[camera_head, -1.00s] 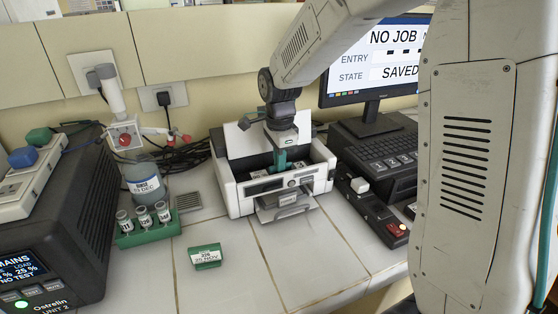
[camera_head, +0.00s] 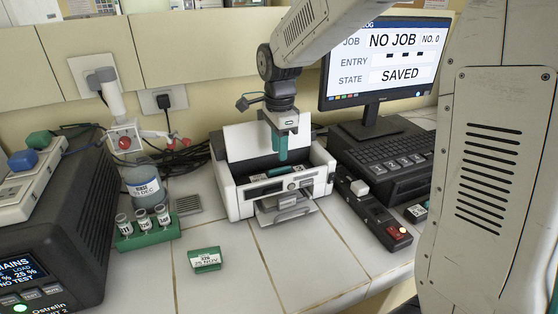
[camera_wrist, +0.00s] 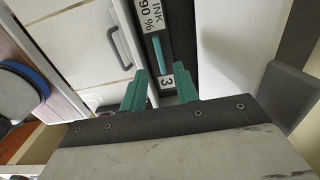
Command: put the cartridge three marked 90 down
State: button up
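The cartridge marked 3 and INK 90 % (camera_wrist: 160,55) lies in the printer's open bay, dark with a teal strip along its middle and white labels at its ends. In the head view it shows (camera_head: 281,171) low inside the white printer (camera_head: 236,196). My gripper (camera_head: 281,148) is above the bay, pointing down. In the wrist view its two teal fingers (camera_wrist: 160,88) stand apart with nothing between them. The cartridge is apart from the fingers and lies below them. The bay floor under the cartridge is hidden.
A green rack (camera_head: 148,235) of several vials and a green block labelled 25 NOV (camera_head: 205,259) stand left of the printer. A keyboard (camera_head: 390,160) and a black box with a red button (camera_head: 385,220) are at right. The monitor (camera_head: 385,60) reads NO JOB, SAVED.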

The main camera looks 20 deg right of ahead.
jog(key=s+d+r+n, duration=0.1)
jog(key=s+r+n, duration=0.3)
jog(key=s+r, duration=0.5)
jog(key=s+d+f+n, duration=0.1)
jog(key=s+n, duration=0.6)
jog(key=s, duration=0.3)
jog(key=s+d+f+n+t, duration=0.1)
jog(key=s+n, duration=0.6)
jog(key=s, duration=0.4)
jog(key=shift+f, duration=0.4)
